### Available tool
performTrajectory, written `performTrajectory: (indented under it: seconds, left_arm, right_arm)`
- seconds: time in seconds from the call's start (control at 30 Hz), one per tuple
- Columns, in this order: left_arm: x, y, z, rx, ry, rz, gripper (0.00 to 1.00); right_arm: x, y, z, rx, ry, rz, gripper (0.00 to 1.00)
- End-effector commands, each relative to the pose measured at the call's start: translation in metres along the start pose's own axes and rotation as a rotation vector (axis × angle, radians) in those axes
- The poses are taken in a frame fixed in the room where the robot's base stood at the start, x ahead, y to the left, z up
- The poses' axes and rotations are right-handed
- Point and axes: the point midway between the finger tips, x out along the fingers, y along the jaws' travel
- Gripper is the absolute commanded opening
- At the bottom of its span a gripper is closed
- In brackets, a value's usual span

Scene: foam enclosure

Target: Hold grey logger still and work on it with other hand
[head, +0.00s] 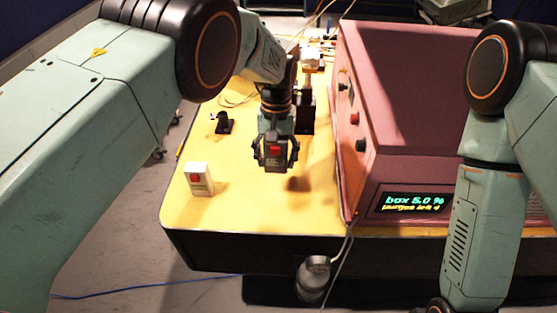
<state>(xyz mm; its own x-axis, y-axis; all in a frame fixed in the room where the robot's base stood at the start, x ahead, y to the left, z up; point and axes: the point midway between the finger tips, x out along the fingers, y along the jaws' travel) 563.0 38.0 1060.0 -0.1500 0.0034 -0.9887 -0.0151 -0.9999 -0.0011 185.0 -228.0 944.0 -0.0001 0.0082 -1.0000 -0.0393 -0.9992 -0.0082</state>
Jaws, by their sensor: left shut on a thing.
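The grey logger (276,163), a small dark grey box with a red patch on its face, is held upright above the yellow table top (250,212). My left gripper (275,152) is shut on it, with one finger at each side. A shadow on the table to the lower right suggests that the logger is off the surface. My right arm comes in from the right and hangs down in front of the pink box. Its gripper is not visible; only a dark joint shows at the bottom edge.
A white box with a red patch (199,180) stands at the front left. A small black item (223,123) lies behind it. The pink box (400,95) with a lit display (413,203) fills the right.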

Motion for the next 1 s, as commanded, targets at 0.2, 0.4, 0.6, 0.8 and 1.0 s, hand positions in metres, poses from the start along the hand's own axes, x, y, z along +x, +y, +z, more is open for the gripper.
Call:
performTrajectory:
  seconds: [0.2, 0.4, 0.6, 0.8, 1.0]
  left_arm:
    - [0.001, -0.001, -0.001, 0.0, 0.0, 0.0, 0.31]
    - [0.007, 0.0, -0.002, 0.0, 0.0, 0.0, 0.31]
    - [0.014, 0.001, -0.003, 0.001, 0.001, 0.0, 0.31]
    - [0.021, 0.002, -0.004, 0.001, 0.001, 0.0, 0.31]
    - [0.027, 0.002, -0.005, 0.001, 0.001, 0.0, 0.31]
  right_arm:
    - [0.001, 0.0, 0.0, 0.0, 0.0, 0.0, 0.4]
    - [0.006, 0.0, 0.0, 0.0, 0.0, 0.0, 0.4]
    - [0.011, 0.0, 0.0, 0.0, 0.0, 0.0, 0.4]
    - [0.017, 0.0, 0.0, 0.0, 0.0, 0.0, 0.4]
    - [0.022, 0.0, 0.0, 0.0, 0.0, 0.0, 0.4]
